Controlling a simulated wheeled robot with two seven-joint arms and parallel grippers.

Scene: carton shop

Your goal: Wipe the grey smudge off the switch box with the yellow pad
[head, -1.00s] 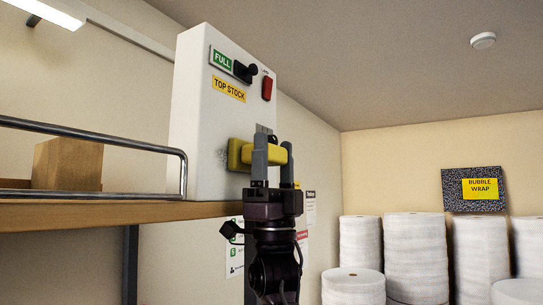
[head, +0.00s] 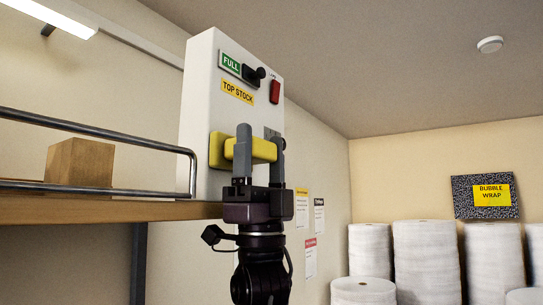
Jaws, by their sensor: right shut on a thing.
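The switch box (head: 205,100) is a tall white box standing at the end of the wooden shelf. Its face carries a green FULL label, a black knob, a red switch and a yellow TOP STOCK label. My right gripper (head: 260,147) is shut on the yellow pad (head: 217,150), its two grey fingers pointing up around the pad's handle. The pad lies at the lower part of the box's face and looks to be against it; I cannot tell how firmly. My left gripper is not in view.
A metal rail (head: 100,128) runs along the shelf (head: 90,210), with a cardboard block (head: 80,163) behind it. Notices hang on the wall right of my gripper.

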